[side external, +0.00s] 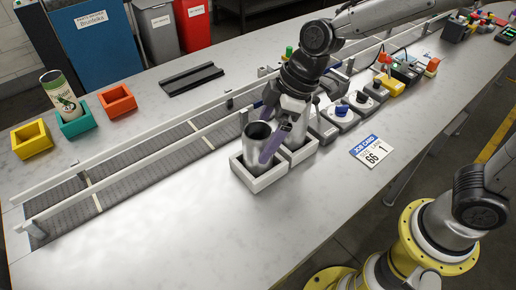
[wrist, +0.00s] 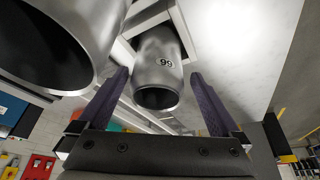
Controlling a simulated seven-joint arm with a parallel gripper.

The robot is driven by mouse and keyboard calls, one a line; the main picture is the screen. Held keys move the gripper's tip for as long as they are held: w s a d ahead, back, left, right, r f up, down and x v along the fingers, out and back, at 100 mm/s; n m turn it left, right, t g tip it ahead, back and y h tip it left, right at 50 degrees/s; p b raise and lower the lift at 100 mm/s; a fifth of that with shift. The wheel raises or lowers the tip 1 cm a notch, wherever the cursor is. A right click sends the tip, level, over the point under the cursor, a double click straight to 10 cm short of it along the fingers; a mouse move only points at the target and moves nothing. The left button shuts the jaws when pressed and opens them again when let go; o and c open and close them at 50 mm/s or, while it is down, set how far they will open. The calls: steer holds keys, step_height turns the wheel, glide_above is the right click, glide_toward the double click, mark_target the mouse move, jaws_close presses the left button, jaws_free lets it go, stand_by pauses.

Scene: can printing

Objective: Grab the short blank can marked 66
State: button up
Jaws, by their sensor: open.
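My gripper (wrist: 159,78) is open, with one purple finger on each side of a short silver can (wrist: 160,68). Gaps show between the fingers and this can. Its label looks like 99 in the wrist view, which appears upside down, so it fits 66. A larger-looking silver can (wrist: 58,40) with an open dark mouth is close to the camera at the left, outside the fingers. In the side view my gripper (side external: 277,142) is low over the white holders, beside a silver can (side external: 256,141). Much of the second holder's contents is hidden by the gripper.
The white holders (side external: 262,183) stand beside the conveyor (side external: 130,172). A job card (side external: 372,151) reading 66 and 1 lies to the right, near several dial units (side external: 343,112). A printed can (side external: 61,96) stands in a teal tray (side external: 77,124). The front tabletop is clear.

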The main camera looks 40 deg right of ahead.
steer(key=x, duration=0.4)
steer(key=shift+d+f, duration=0.2)
steer(key=shift+c, duration=0.2)
steer(key=c, duration=1.1)
steer(key=shift+r, duration=0.1)
